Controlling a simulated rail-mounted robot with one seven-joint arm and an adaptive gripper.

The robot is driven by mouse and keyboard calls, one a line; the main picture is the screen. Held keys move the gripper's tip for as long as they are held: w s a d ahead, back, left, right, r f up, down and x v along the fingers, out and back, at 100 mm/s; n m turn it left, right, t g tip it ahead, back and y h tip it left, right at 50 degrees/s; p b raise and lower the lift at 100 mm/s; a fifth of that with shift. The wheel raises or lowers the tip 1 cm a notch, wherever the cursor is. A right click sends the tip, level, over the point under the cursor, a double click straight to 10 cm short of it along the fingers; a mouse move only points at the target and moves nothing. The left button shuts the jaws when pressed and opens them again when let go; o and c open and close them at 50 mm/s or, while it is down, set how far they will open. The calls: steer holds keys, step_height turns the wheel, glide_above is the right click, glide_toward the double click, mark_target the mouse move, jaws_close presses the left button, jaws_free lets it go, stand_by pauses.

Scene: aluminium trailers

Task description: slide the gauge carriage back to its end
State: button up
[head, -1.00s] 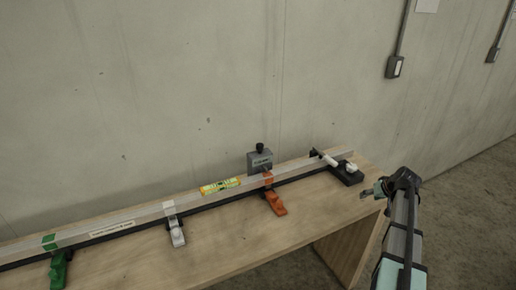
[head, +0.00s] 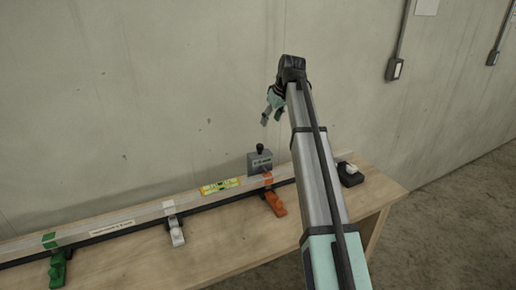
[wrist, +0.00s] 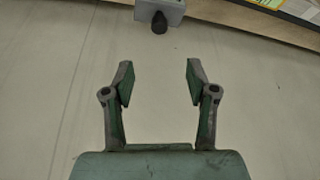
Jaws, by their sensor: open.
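The gauge carriage (head: 260,163) is a grey block with a black knob on top, in the head view. It sits at the long aluminium rail (head: 140,215), behind the orange clamp. The wrist view shows part of the carriage (wrist: 172,8) at the top edge, with its black knob (wrist: 159,23) pointing toward my gripper. My gripper (head: 270,116) is above the carriage and slightly right of it, apart from it. In the wrist view its two fingers (wrist: 158,82) are spread, with nothing between them. My arm hides part of the rail's right stretch.
A green clamp (head: 58,268), a white clamp (head: 176,232) and an orange clamp (head: 276,203) stand along the rail. A yellow level (head: 220,187) lies on it. A black end block (head: 349,176) is at the right. The wooden bench (head: 215,250) is bare in front; a concrete wall is behind.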

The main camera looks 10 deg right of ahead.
mark_target(261, 145)
steer(key=p+x, duration=0.4)
steer(key=x, duration=1.2)
steer(key=shift+w+f, duration=0.2)
steer(key=shift+f, duration=0.15)
jaws_close()
